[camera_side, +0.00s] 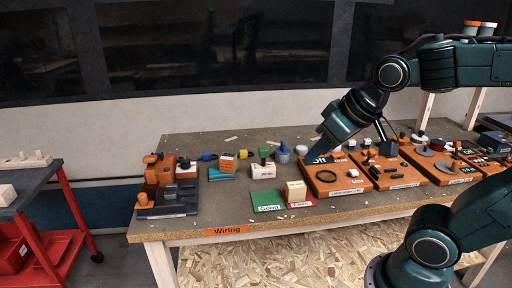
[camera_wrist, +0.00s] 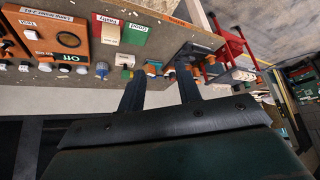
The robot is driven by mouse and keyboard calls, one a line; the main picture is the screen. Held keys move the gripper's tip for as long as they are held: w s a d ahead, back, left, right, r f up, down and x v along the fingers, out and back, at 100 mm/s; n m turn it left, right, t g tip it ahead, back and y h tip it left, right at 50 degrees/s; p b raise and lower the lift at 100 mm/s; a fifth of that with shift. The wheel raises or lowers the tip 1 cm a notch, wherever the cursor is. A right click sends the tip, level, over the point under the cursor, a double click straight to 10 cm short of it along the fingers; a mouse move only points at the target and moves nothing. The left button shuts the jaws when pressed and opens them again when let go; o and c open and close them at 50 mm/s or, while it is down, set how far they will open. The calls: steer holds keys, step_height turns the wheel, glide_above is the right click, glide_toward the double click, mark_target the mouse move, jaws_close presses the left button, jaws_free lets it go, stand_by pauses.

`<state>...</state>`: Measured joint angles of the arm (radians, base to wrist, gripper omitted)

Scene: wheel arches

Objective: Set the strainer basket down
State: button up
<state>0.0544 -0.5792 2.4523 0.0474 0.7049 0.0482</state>
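I cannot pick out a strainer basket for certain. In the side view my gripper (camera_side: 312,153) is tilted down to the left, over the back left corner of an orange board (camera_side: 330,191). Whether its tips touch anything there is unclear.
A green "Good" card (camera_side: 266,200), a red card (camera_side: 300,203) and a cream block (camera_side: 295,190) lie left of the orange board. More orange boards stand to the right. A grey-and-orange device (camera_side: 168,190) is at the left end. A red cart (camera_side: 65,205) stands apart.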

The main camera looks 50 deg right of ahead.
steer(key=s+a+n, duration=0.1)
steer(key=s+a, duration=0.1)
steer(key=s, duration=0.4)
steer(key=shift+a+f+n+g+y, duration=0.2)
steer(key=shift+n+g+y, duration=0.1)
steer(key=shift+g+y, duration=0.1)
steer(key=shift+w, duration=0.1)
stand_by(0.7)
